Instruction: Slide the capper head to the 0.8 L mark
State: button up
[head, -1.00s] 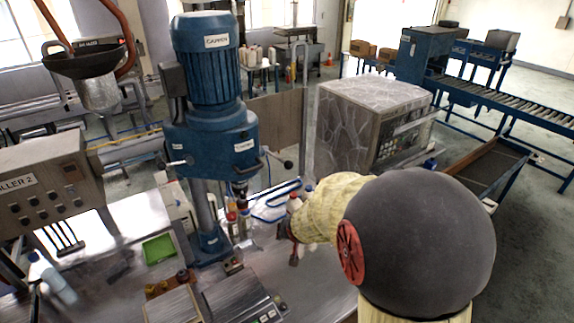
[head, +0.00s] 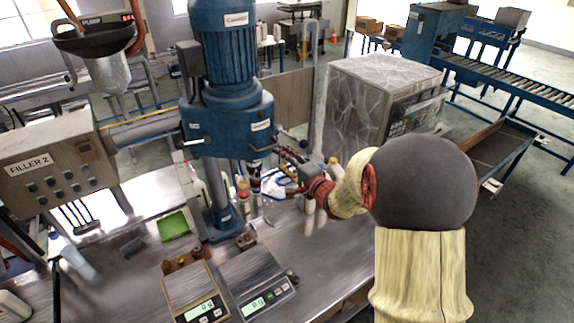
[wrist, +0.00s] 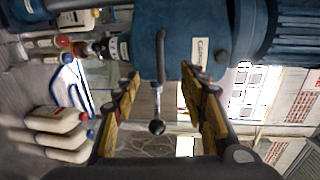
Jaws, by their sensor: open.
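The capper is a blue machine with its capper head (head: 228,125) below a large motor (head: 222,40), carried on an upright column (head: 218,192). In the wrist view the capper head (wrist: 190,42) fills the top, turned on its side. A lever with a black ball knob (wrist: 157,127) juts from it. My gripper (head: 284,156) is beside the head's right side. In the wrist view my gripper (wrist: 162,84) is open, with the lever between its yellow-padded fingers, no grip visible. I cannot make out the 0.8 L mark.
Two scales (head: 194,292) (head: 262,288) and a green tray (head: 173,225) are on the steel table. White bottles (wrist: 58,132) stand near the capper. The filler box (head: 50,170) is at left. A large grey cabinet (head: 375,100) stands behind my arm.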

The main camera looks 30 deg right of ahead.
aim_at(269, 149)
jog(key=w, duration=0.3)
jog(key=w+f+b, duration=0.1)
jog(key=w, duration=0.2)
jog(key=w+b, duration=0.1)
jog(key=w, duration=0.2)
jog(key=shift+a+f, duration=0.15)
jog(key=shift+f, duration=0.05)
grip_shut()
dwell(0.4)
jog(key=shift+f, duration=0.2)
dwell(0.6)
jog(key=shift+f, duration=0.6)
jog(key=shift+w+r+b, duration=0.1)
jog(key=shift+r+b, duration=0.05)
jog(key=shift+b, duration=0.15)
